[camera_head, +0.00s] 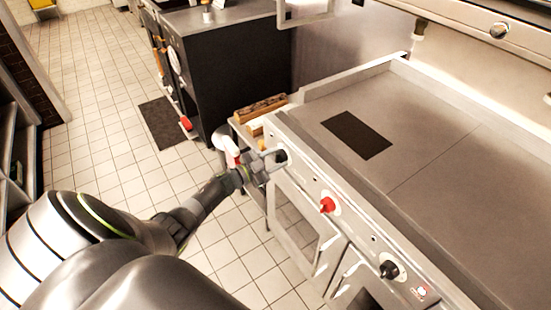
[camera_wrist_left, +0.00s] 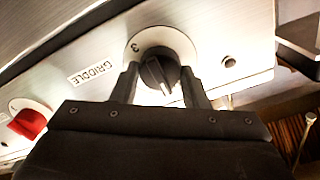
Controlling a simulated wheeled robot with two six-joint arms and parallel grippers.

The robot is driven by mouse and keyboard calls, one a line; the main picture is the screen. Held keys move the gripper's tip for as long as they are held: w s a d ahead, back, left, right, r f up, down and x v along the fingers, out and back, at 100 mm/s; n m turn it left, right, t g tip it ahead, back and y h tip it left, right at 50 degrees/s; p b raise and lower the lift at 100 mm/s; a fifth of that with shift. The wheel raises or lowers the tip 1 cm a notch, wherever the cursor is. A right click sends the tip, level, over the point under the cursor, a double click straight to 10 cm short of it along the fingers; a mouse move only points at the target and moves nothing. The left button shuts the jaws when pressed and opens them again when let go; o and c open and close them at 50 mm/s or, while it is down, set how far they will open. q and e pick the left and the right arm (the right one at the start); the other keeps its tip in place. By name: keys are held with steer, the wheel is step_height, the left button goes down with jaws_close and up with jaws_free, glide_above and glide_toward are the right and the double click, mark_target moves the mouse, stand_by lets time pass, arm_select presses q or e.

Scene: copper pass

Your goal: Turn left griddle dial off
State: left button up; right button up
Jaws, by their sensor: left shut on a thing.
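The left griddle dial (camera_wrist_left: 158,73) is a black knob on a pale round plate, beside a "GRIDDLE" label, on the steel front panel. In the head view the dial (camera_head: 281,156) is at the left end of the griddle's front, partly hidden by my gripper. My left gripper (camera_wrist_left: 160,88) has a finger on each side of the knob and is shut on it. It also shows in the head view (camera_head: 272,162). A "3" is readable on the plate; the dial's exact setting is hard to tell. My right gripper is not in view.
A red knob (camera_head: 327,205) and another black dial (camera_head: 389,269) sit further along the panel. The flat griddle top (camera_head: 400,150) has a dark rectangle (camera_head: 357,136) on it. Oven doors (camera_head: 295,222) are below. Tiled floor (camera_head: 110,150) is open at left.

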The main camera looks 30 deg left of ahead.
arm_select(q)
steer(key=o, duration=1)
steer(key=shift+c, duration=0.2)
steer(key=shift+s+a, duration=0.1)
steer(key=b+v, duration=0.1)
steer(key=v, duration=1.6)
steer(key=shift+b, duration=0.3)
steer(key=shift+s, duration=0.1)
steer(key=s+f+n+g+y, duration=0.35)
steer(key=s+f, duration=0.25)
steer(key=f, duration=0.6)
steer(key=s+f+n+g+y, duration=0.2)
steer(key=s+f+n+y, duration=0.35)
steer(key=f, duration=0.65)
steer(key=s+d+f+g, duration=0.3)
steer(key=s+d+f, duration=0.1)
steer(key=s, duration=0.4)
steer(key=s+d+f+n+g, duration=0.1)
steer(key=s+d+f+g, duration=0.2)
steer(key=s, duration=0.6)
steer(key=s+d+f+n+g+h, duration=0.1)
steer(key=s+d+f+g, duration=0.3)
steer(key=s+d+f, duration=0.3)
steer(key=shift+s+d+f, duration=0.2)
steer(key=shift+s+f, duration=0.45)
steer(key=shift+s, duration=0.35)
